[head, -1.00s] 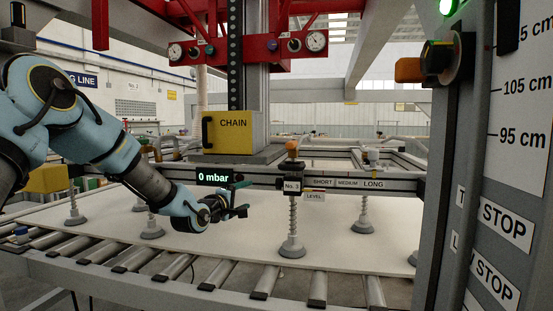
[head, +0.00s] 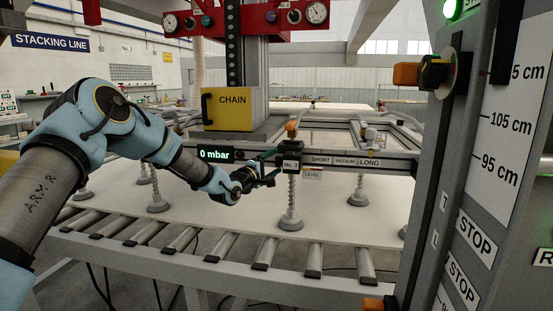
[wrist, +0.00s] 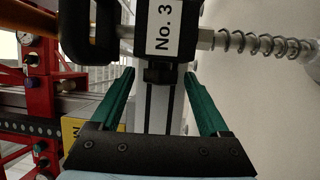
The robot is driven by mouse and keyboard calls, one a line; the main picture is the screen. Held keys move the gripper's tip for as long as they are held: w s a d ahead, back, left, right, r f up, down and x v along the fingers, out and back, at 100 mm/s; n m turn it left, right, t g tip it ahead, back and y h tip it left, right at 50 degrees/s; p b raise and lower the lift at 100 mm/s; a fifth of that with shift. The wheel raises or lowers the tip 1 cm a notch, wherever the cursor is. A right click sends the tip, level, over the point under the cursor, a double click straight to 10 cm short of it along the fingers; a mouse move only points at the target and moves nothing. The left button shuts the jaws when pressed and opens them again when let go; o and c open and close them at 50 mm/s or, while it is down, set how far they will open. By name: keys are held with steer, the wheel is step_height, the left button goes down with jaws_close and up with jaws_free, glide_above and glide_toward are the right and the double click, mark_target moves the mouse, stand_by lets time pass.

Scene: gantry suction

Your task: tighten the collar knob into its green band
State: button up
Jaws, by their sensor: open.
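The collar of suction cup No. 3 is a black block (head: 291,165) with a white "No. 3" label, on the beam in the head view. In the wrist view this collar (wrist: 158,22) is at top centre, with a small dark knob (wrist: 158,73) on its near side. My gripper (wrist: 159,78) is open, its two green fingers on either side of the knob with gaps visible. In the head view my gripper (head: 268,168) is just left of the collar. I cannot make out a green band on the knob.
A spring rod (head: 291,192) and grey cup (head: 290,224) hang below the collar over a pale sheet (head: 220,218). A "0 mbar" display (head: 216,155) and yellow CHAIN box (head: 227,109) are nearby. A grey post with STOP labels (head: 480,238) stands at the right.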

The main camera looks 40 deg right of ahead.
steer(key=shift+w+d, duration=0.1)
steer(key=shift+d, duration=0.35)
jaws_close()
stand_by(0.4)
